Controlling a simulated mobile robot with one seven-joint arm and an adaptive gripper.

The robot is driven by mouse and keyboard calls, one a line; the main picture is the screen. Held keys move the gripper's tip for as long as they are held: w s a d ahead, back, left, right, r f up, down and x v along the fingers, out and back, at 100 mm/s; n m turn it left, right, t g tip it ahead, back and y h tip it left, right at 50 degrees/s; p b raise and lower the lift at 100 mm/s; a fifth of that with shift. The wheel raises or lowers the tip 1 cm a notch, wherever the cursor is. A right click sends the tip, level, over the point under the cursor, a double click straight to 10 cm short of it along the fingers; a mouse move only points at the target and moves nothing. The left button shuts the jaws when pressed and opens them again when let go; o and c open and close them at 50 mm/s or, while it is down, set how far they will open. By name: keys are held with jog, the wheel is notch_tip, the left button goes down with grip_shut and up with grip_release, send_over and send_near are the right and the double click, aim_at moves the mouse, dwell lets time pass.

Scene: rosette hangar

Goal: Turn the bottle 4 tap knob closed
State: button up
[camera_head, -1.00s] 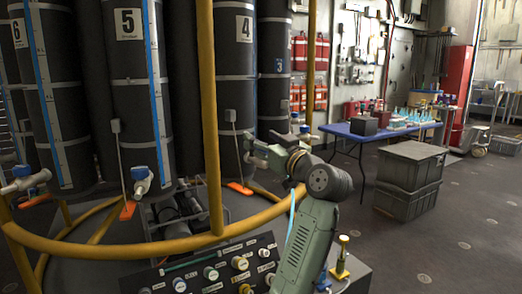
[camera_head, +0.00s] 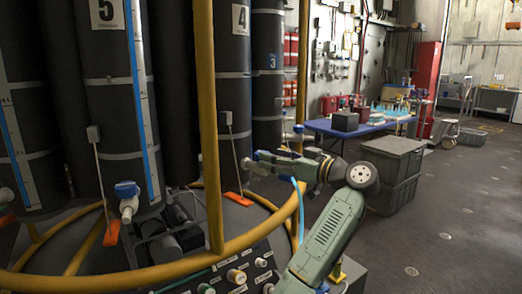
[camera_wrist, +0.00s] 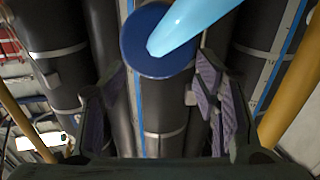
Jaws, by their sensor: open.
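In the wrist view a round dark-blue knob (camera_wrist: 145,55) lies at the top middle, beyond and between the open fingers (camera_wrist: 155,100) with purple pads. The fingers look apart from the knob, with nothing held. A light-blue strip (camera_wrist: 190,20) crosses the knob's upper right; I cannot tell whether it is attached.
A yellow post (camera_head: 207,120) and curved rail (camera_head: 150,262) stand in front of the bottles, near my arm. Bottle 5 (camera_head: 105,70) has a blue-knobbed tap (camera_head: 127,190). A labelled valve panel (camera_head: 232,275) lies below. Grey crates (camera_head: 392,160) and a blue table (camera_head: 345,131) stand right.

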jog(key=shift+p+x, duration=0.6)
jog(key=shift+x, duration=2)
jog(key=shift+c, duration=0.6)
jog(key=shift+f, duration=0.1)
jog(key=c, duration=1.1)
